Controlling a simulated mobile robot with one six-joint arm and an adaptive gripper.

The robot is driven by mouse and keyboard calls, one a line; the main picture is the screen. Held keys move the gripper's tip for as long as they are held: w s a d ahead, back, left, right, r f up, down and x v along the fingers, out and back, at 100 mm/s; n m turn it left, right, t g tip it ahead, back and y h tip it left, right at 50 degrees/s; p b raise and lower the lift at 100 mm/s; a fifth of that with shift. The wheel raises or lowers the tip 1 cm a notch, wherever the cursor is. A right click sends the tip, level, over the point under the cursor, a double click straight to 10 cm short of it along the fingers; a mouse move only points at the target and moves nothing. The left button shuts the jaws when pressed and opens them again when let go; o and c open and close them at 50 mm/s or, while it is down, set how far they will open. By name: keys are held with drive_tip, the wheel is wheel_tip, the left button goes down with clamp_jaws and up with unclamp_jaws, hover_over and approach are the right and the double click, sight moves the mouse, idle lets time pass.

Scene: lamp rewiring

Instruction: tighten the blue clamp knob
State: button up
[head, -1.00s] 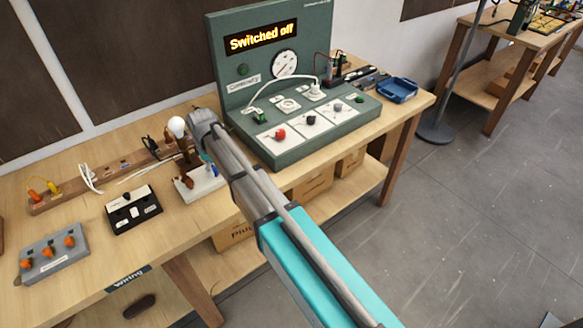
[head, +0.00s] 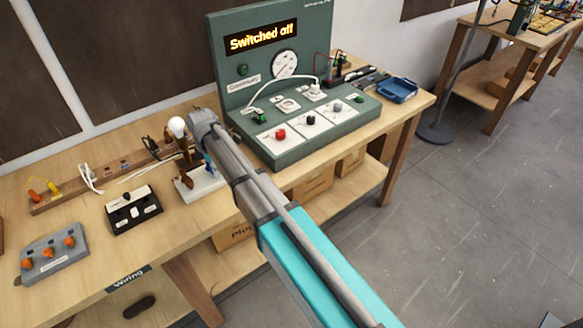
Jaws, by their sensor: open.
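The lamp stands on the bench with a white bulb (head: 177,126), a brown stem (head: 188,160) and a white base (head: 204,186). A small blue part (head: 208,163), seemingly the clamp knob, shows just above the base, right of the stem, partly covered by my arm. It is too small to tell how it is turned. My arm reaches in from the lower right, and its grey end lies over the lamp's right side. My gripper's fingers are hidden behind this end, so I cannot see whether they touch the knob.
A green test console (head: 300,155) reading "Switched off" stands right of the lamp. A black switch box (head: 133,211) and a grey box with orange knobs (head: 54,253) lie to the left. A wooden strip with plugs (head: 110,175) lies behind. A blue tray (head: 398,90) sits at the far right.

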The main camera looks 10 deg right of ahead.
drive_tip(key=shift+n, duration=1)
drive_tip(key=shift+r+p, duration=0.3)
wheel_tip(320, 180, up, 14)
drive_tip(key=f+p, duration=0.1)
drive_tip(key=p, duration=1.3)
drive_tip(key=s+d+f+m+b, duration=0.2)
drive_tip(key=d+m, duration=0.3)
drive_tip(key=d, duration=0.3)
drive_tip(key=s+d+f+m+b, duration=0.3)
drive_tip(key=d+m, duration=0.2)
drive_tip(key=d, duration=0.3)
drive_tip(key=s+d+f+m+b, duration=0.2)
drive_tip(key=d+m, duration=0.3)
drive_tip(key=d, duration=0.3)
drive_tip(key=shift+s+d+f+b, duration=0.3)
drive_tip(key=shift+s+b, duration=0.4)
drive_tip(key=shift+s, duration=0.15)
